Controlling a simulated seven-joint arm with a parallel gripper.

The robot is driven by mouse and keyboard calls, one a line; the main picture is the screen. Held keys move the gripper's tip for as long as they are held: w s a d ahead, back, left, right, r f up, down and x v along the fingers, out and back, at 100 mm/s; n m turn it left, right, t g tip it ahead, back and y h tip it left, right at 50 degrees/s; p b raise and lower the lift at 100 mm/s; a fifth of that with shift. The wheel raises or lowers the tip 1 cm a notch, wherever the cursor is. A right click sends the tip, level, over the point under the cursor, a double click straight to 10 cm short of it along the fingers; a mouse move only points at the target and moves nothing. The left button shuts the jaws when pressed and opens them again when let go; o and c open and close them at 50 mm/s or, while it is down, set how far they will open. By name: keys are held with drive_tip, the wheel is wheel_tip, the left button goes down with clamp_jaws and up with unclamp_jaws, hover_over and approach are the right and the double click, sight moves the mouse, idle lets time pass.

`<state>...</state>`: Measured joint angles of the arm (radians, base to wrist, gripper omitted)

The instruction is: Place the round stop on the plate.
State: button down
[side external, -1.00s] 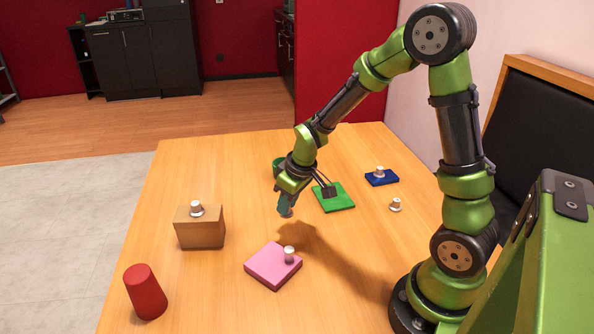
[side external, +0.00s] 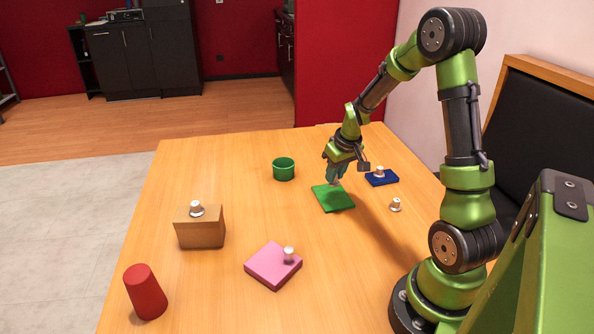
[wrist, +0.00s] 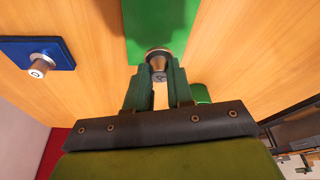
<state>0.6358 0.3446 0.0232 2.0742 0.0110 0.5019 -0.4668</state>
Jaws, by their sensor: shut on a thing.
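My gripper (side external: 335,181) is shut on a small round stop (wrist: 158,61) with a metallic and tan body and a mark on its end face. The stop sits between the fingertips (wrist: 158,72) in the wrist view; in the side view it is mostly hidden by the fingers. The flat green plate (side external: 333,200) lies on the table right below and in front of the fingertips. It also shows at the top of the wrist view (wrist: 150,20). I cannot tell whether the stop touches the plate.
A blue plate (side external: 390,181) bears another stop (side external: 379,172); one more stop (side external: 395,204) stands on the table. A pink block (side external: 268,265) and a brown block (side external: 200,232) each bear one too. A green cup (side external: 283,171) and a red cylinder (side external: 145,292) stand left.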

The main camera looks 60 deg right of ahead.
sight(336, 180)
drive_tip(key=shift+f, duration=1.95)
drive_tip(key=shift+f, duration=0.15)
drive_tip(key=c, duration=1)
unclamp_jaws()
drive_tip(key=v, duration=1.2)
drive_tip(key=s+a+r+t+y, duration=0.1)
drive_tip(key=s+a+r, duration=0.1)
drive_tip(key=a, duration=0.6)
drive_tip(key=s+a+r+t+y, duration=0.1)
drive_tip(key=s+a+r, duration=0.2)
drive_tip(key=a+r, duration=0.2)
drive_tip(key=s+a+r+t+y, duration=0.1)
drive_tip(key=s+a+r+t, duration=0.1)
drive_tip(key=a, duration=1)
drive_tip(key=shift+s+r+n, duration=0.3)
drive_tip(key=shift+s+r, duration=0.1)
drive_tip(key=shift+r, duration=0.5)
